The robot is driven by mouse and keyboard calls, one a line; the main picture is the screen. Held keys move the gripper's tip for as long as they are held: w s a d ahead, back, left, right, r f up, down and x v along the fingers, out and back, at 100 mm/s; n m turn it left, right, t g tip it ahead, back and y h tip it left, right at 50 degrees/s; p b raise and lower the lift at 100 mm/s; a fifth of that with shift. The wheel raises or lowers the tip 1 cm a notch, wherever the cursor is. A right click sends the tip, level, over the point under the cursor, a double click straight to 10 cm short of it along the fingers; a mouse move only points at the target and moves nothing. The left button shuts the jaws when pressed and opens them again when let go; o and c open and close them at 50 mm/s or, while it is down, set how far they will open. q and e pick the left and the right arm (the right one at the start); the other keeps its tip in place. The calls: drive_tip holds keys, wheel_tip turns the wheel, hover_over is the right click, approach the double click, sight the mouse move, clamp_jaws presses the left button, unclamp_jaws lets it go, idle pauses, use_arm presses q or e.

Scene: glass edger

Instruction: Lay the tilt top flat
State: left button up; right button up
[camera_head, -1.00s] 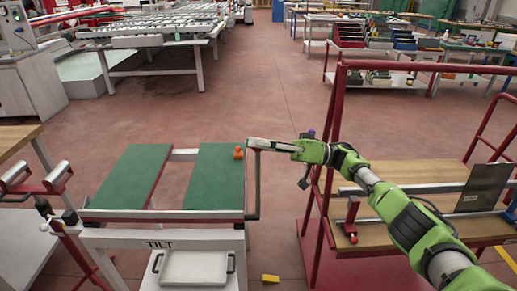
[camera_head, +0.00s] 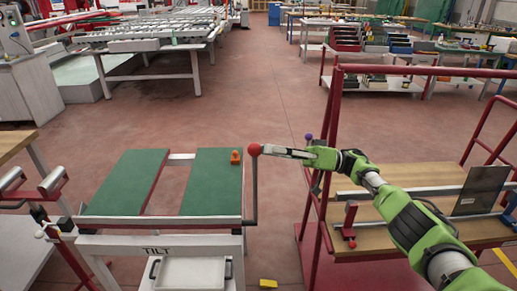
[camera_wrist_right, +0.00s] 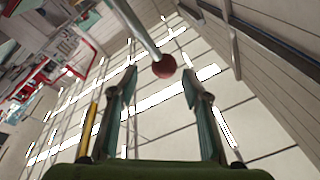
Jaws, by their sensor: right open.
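The tilt table, marked TILT (camera_head: 157,250), stands at the lower left in the head view. Its top has two green strips, a left one (camera_head: 128,182) and a right one (camera_head: 213,182), and looks about level. An upright dark lever (camera_head: 254,190) at its right side ends in a red ball knob (camera_head: 254,149). My right gripper (camera_head: 268,151) is open just right of the knob, pointing at it. In the right wrist view the knob (camera_wrist_right: 164,67) shows ahead, between and beyond the open fingertips (camera_wrist_right: 160,80). My left gripper is out of view.
A small orange object (camera_head: 235,157) sits at the right strip's edge. A red-framed cart (camera_head: 325,215) with wooden shelves stands under my right arm. A yellow block (camera_head: 268,283) lies on the floor.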

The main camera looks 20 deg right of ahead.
drive_tip(key=shift+v, duration=1.35)
